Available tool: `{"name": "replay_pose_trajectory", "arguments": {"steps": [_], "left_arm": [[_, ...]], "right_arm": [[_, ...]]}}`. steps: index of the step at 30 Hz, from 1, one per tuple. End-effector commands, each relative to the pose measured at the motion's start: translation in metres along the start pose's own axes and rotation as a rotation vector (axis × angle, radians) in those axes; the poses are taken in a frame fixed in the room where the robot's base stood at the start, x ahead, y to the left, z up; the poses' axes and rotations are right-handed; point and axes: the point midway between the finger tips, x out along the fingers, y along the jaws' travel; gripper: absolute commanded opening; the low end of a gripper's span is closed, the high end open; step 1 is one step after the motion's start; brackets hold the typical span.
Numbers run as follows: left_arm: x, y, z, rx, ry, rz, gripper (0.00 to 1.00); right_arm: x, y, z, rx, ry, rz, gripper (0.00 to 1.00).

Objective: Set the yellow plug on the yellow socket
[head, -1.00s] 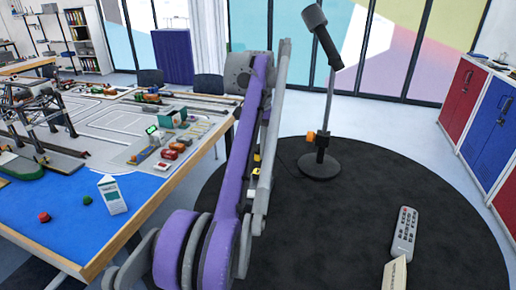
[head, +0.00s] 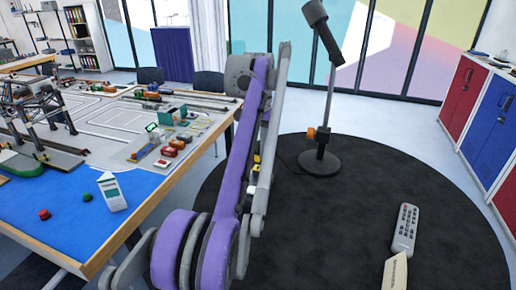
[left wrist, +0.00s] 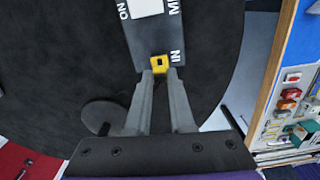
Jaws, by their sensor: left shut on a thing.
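In the left wrist view my left gripper (left wrist: 160,73) reaches up from the bottom. Its two grey fingers close in on a small yellow square piece with a dark centre, the yellow plug (left wrist: 160,63). The plug is at the end of a dark box (left wrist: 150,42) marked ON and IN, beside the word IN. I cannot tell the yellow socket apart from the plug here, nor whether they touch. In the head view my purple left arm hides most of this spot; a small yellow patch shows beside it. My right gripper is not in view.
A standing lamp (head: 320,163) rises from the round black rug (head: 360,225). A remote (head: 404,230) lies to the right. A table (head: 150,200) with a model yard and a carton (head: 112,191) stands on the left. Red and blue cabinets (head: 488,115) line the right side.

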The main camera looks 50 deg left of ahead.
Motion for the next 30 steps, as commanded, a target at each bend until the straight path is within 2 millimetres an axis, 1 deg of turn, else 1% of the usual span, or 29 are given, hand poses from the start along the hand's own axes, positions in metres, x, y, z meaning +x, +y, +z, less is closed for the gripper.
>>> {"name": "replay_pose_trajectory", "arguments": {"steps": [14, 30], "left_arm": [[0.001, 0.0, 0.0, 0.0, 0.0, 0.0, 0.0], [0.011, 0.0, 0.0, 0.0, 0.0, 0.0, 0.0]], "right_arm": [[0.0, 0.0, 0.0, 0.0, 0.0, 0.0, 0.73], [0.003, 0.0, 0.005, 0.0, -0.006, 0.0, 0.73]]}}
